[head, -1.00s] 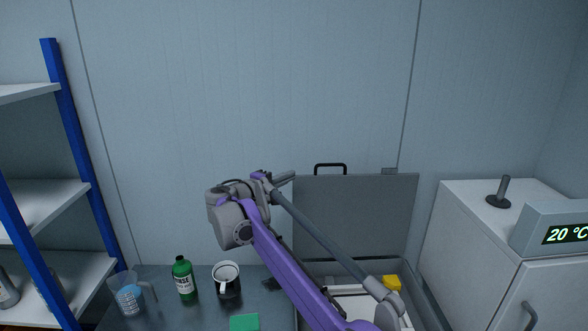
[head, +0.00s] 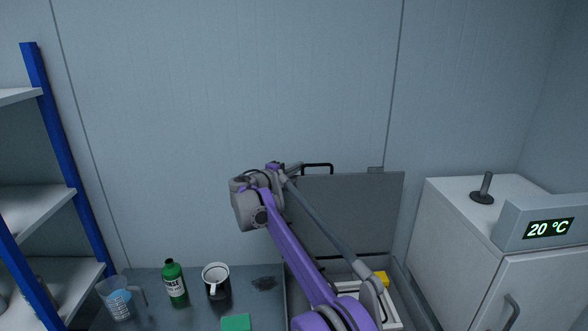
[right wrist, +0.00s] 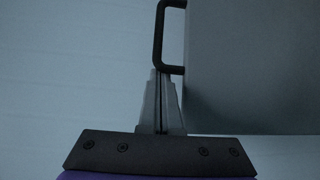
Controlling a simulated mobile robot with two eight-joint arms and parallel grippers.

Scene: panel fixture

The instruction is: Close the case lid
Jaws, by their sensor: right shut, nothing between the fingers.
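The case lid (head: 350,212) is a grey panel standing open and upright at the back of the case (head: 402,290). Its black handle (head: 318,166) is on the top edge, and the handle also shows in the right wrist view (right wrist: 160,38). My right gripper (head: 296,168) is at the lid's top left corner, close to the handle. In the right wrist view its fingers (right wrist: 159,74) are shut and empty, with the tips beside the lower end of the handle; I cannot tell whether they touch. My right arm hides part of the lid and case. My left gripper is out of view.
A jug (head: 118,300), a green bottle (head: 174,283), a mug (head: 216,282) and a green pad (head: 236,322) are left of the case. A yellow item (head: 381,278) lies inside it. A white cabinet (head: 450,240) stands right; blue-framed shelves (head: 62,150) stand left.

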